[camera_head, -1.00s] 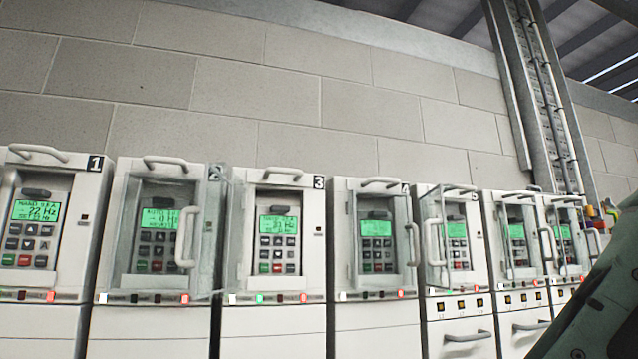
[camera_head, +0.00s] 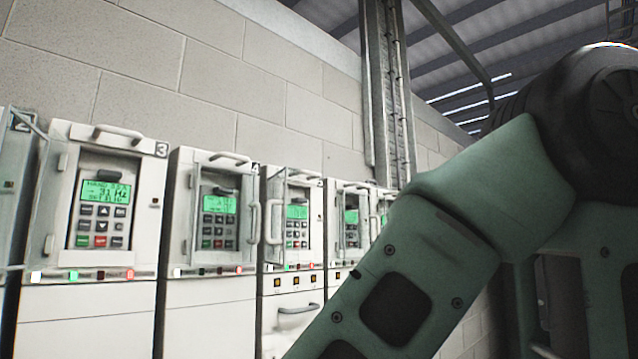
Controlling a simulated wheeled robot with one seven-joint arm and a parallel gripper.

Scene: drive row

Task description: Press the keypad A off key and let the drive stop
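A row of white drive cabinets runs along the wall, each with a keypad and a lit green display. Drive 3 (camera_head: 140,200) stands at the left with its keypad (camera_head: 101,211) uncovered; its display appears to read 31 Hz. Drive 4 (camera_head: 190,310) is to its right, its keypad (camera_head: 219,219) behind a clear door. Further drives (camera_head: 297,222) recede to the right. I cannot make out which keypad is keypad A. Small red and green keys show low on the keypads. My gripper is outside the picture; only my green arm shows at the right.
Drive 2 (camera_head: 14,200) is cut off at the left edge, with a clear door standing ajar. Clear doors and handles stick out from several cabinets. A metal cable column (camera_head: 385,90) climbs the block wall (camera_head: 230,90).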

